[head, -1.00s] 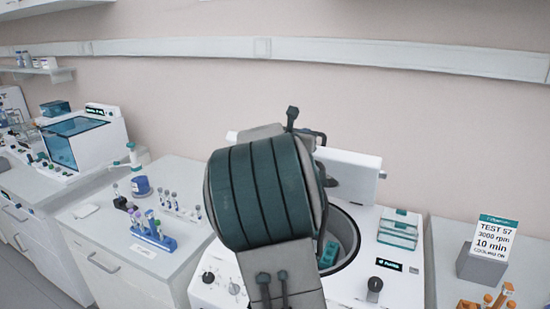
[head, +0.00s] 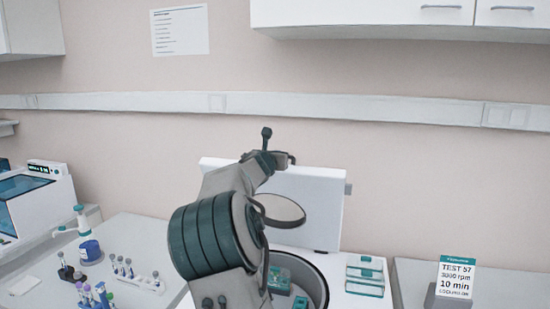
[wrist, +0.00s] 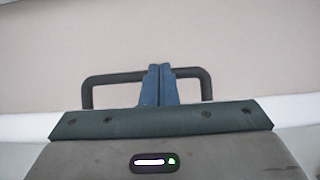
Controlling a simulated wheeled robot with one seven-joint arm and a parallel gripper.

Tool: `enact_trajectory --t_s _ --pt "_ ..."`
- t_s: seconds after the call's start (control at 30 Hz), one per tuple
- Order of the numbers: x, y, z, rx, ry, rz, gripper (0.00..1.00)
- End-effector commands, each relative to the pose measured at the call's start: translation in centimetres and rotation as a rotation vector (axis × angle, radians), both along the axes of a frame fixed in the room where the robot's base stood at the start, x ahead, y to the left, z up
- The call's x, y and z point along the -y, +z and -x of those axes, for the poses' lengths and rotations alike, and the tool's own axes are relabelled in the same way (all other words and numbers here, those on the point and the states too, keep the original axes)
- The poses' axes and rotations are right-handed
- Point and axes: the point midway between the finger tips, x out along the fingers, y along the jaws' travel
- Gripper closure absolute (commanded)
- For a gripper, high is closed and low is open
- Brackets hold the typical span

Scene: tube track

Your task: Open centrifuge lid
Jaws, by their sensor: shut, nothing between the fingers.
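The centrifuge lid (head: 318,200) is white and stands raised, about upright, at the back of the centrifuge in the head view. The centrifuge bowl (head: 318,283) in front of it is uncovered, with teal tube holders (head: 280,278) inside. My arm hides the left part of the lid and bowl. In the wrist view my gripper (wrist: 158,72) has its blue fingers together with nothing between them. A dark bar frames the fingers; I cannot tell whether it touches them. The fingers are not clear in the head view.
Teal-lidded boxes (head: 365,275) sit right of the bowl. A sign (head: 456,277) stands further right. Tube racks (head: 138,280) and a blue container (head: 90,250) are on the left bench. A wall cabinet (head: 400,18) hangs above; the wall behind the lid is close.

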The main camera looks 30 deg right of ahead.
Motion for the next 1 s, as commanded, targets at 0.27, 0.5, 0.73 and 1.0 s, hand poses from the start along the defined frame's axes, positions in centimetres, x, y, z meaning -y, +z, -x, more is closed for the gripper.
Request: enact_trajectory --t_s 0.27,0.5,0.73,1.0 --pt "0.0 0.0 0.0 -0.001 -0.001 0.001 1.00" --pt "-0.2 0.8 0.3 0.000 -0.003 0.001 1.00" --pt "-0.7 2.9 1.0 0.004 -0.007 0.000 1.00" --pt "-1.8 5.8 1.8 0.006 -0.009 -0.001 1.00"
